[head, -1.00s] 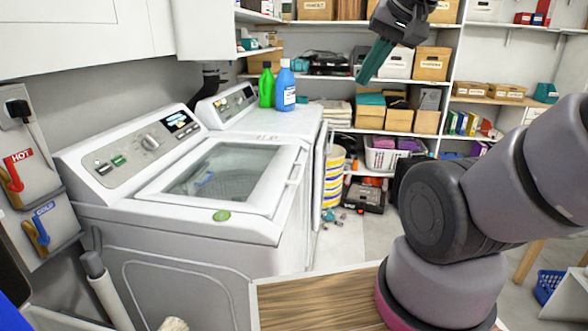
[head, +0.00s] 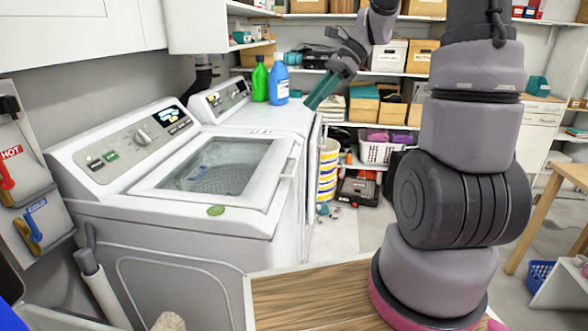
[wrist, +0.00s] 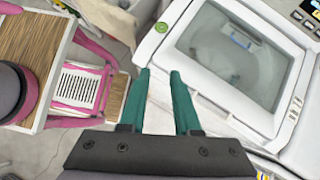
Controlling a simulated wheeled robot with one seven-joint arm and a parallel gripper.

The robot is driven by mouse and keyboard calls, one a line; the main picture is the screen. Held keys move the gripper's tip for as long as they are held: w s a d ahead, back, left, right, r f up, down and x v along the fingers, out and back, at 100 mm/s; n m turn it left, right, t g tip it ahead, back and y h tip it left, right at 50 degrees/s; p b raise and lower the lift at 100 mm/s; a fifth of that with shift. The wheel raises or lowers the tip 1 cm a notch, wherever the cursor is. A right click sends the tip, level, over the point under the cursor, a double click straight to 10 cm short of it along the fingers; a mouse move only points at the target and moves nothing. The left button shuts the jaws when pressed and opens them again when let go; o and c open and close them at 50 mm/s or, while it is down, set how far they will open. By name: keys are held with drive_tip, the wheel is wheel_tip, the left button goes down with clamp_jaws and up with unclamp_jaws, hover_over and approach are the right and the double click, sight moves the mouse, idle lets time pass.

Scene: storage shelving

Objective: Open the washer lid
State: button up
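The white washer (head: 188,230) stands on the left in the head view. Its lid (head: 205,172), a white frame with a clear window, is shut. A handle (head: 289,167) juts from the lid's right edge. In the wrist view the lid (wrist: 185,45) is at the upper right. My gripper (head: 318,98) is up and to the right of the washer in the head view, apart from it. In the wrist view my gripper (wrist: 158,75) shows two green fingers with a gap between them and nothing held. The fingertips overlap the washer's edge in that picture.
A green bottle (head: 260,79) and a blue bottle (head: 279,80) stand on the second machine behind the washer. A wooden table top (head: 315,298) is in front. A striped bucket (head: 328,170) and a black toolbox (head: 357,191) stand on the floor to the right.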

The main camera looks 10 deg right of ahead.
drive_tip(key=w+f+m+y, duration=0.3)
drive_tip(key=w+f+m, duration=0.2)
drive_tip(key=w+f, duration=0.2)
drive_tip(key=m+t+y, duration=0.7)
drive_tip(key=m+t, duration=0.1)
drive_tip(key=m, duration=1.1)
approach(294, 166)
drive_tip(key=x, duration=1)
drive_tip(key=shift+w+f, duration=0.2)
drive_tip(key=shift+f, duration=0.15)
clamp_jaws()
